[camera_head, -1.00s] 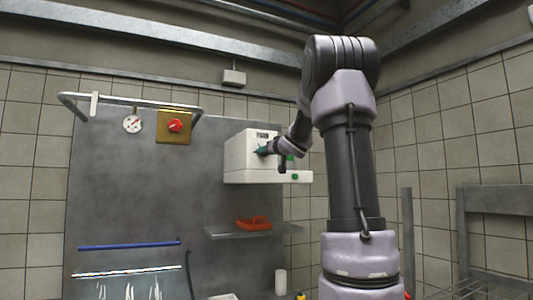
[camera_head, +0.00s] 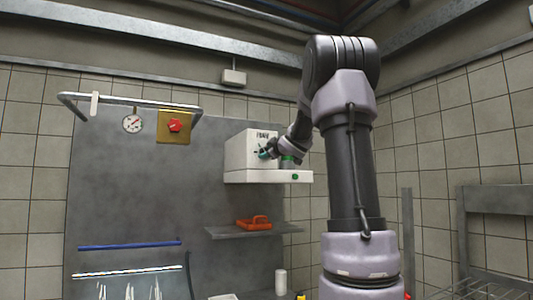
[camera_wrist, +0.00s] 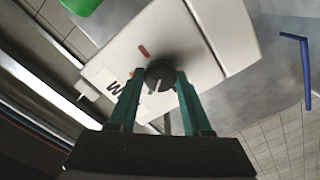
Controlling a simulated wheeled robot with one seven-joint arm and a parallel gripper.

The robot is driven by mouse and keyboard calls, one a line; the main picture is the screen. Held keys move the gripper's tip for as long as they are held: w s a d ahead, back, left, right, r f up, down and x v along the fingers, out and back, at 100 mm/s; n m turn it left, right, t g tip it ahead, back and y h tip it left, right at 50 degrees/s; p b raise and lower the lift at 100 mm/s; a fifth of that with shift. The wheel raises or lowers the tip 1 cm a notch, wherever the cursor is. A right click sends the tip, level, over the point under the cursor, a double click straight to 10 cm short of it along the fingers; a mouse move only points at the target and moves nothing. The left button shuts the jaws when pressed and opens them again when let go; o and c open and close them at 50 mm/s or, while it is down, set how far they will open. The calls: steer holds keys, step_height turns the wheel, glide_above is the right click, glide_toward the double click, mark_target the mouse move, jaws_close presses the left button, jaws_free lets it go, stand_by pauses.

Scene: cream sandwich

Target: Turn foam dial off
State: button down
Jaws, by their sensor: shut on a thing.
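The foam dial (camera_wrist: 160,74) is a dark round knob with a pale pointer line, on the front of a white box-shaped machine (camera_head: 236,153). Lettering and a small red mark show on the panel beside it in the wrist view. My gripper (camera_wrist: 158,84) has its two green fingers on either side of the dial and is shut on it. In the head view my gripper (camera_head: 265,152) is at the machine's front, and the dial is hidden or too small to tell there.
A red knob on a yellow plate (camera_head: 174,127) and a round gauge (camera_head: 132,124) are on the wall panel to the left. A shelf (camera_head: 225,231) with an orange object (camera_head: 253,223) is below the machine. A blue bar (camera_head: 130,245) is at lower left.

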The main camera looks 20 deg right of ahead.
steer(key=n, duration=1)
steer(key=shift+f, duration=0.1)
steer(key=shift+n, duration=0.4)
steer(key=shift+c, duration=1.7)
jaws_free()
steer(key=s, duration=1.1)
